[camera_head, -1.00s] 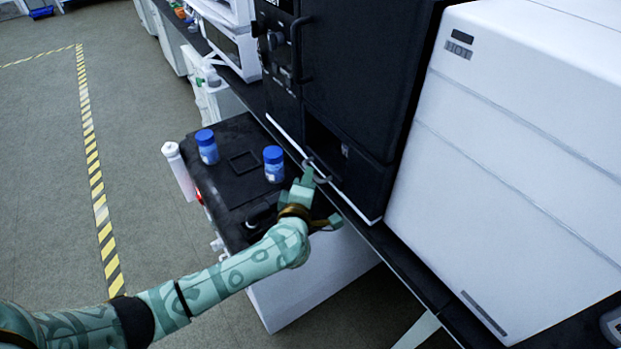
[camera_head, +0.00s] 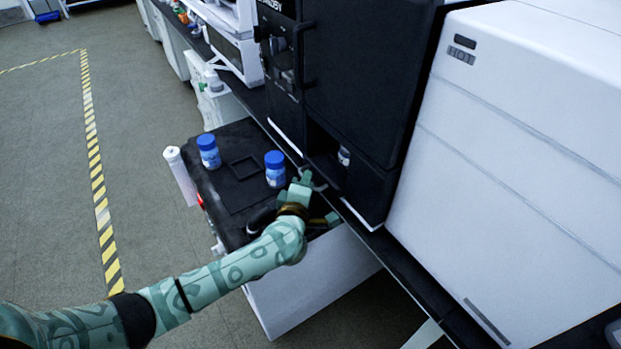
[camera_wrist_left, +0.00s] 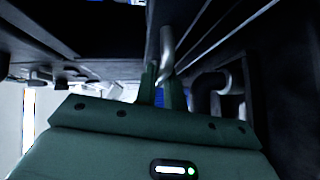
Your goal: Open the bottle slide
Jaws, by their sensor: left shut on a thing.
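The bottle slide (camera_head: 325,168) is a dark drawer low in the front of the black instrument (camera_head: 358,85). Its grey metal handle (camera_head: 319,185) shows at the slide's front. A small bottle with a pale top (camera_head: 344,155) shows in the slide's opening. My left gripper (camera_head: 306,178) is shut on the handle. In the left wrist view the handle's bent metal bar (camera_wrist_left: 166,42) rises between the green fingers of my left gripper (camera_wrist_left: 162,88). My right gripper is not in view.
A black-topped cart (camera_head: 225,178) stands below the instrument, with two blue-capped bottles (camera_head: 208,151) (camera_head: 275,169) and a square recess. A white tube (camera_head: 180,175) is at its left side. A large white cabinet (camera_head: 520,170) stands right. The floor at left is clear.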

